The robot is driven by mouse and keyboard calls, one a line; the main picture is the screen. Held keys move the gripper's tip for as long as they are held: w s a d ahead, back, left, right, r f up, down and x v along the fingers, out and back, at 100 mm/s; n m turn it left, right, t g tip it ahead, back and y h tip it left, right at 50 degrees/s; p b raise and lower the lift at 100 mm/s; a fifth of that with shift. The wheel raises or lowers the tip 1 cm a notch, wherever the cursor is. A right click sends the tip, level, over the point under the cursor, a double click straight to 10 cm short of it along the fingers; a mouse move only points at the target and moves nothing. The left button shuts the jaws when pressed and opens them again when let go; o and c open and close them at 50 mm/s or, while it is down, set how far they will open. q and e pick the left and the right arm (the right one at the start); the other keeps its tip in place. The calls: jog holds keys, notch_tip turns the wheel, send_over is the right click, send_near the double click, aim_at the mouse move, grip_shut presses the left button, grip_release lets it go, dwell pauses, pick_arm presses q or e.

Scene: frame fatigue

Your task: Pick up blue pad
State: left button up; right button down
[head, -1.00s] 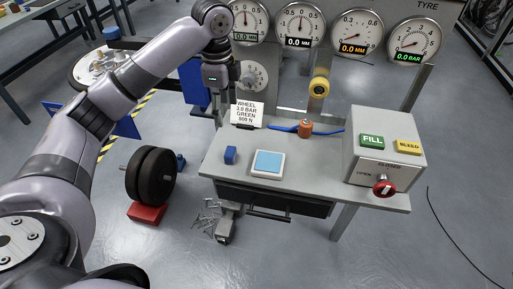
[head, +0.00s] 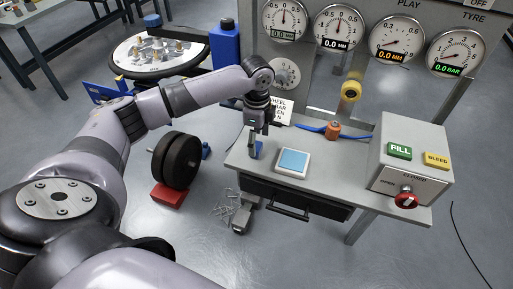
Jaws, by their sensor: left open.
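A small dark blue block (head: 259,149), which fits the blue pad, is on the grey bench top (head: 330,184) near its left end. My left gripper (head: 254,151) points down at the block. It is open, with its fingers low around or just beside it; the gripper hides part of the block, and I cannot tell whether they touch. A flat light blue square (head: 293,160) on a white tile lies to the right of the gripper. My right gripper is not in view.
A white sign (head: 281,110) stands close behind the gripper. An orange knob (head: 333,130) with a blue hose is farther right. A control box (head: 410,155) with FILL and BLEED buttons fills the bench's right end. Black wheel discs (head: 176,160) stand on the floor at left.

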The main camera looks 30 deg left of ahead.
pick_arm(q)
jog(key=shift+a+f, duration=0.1)
jog(key=shift+f, duration=1.75)
jog(key=c, duration=1.1)
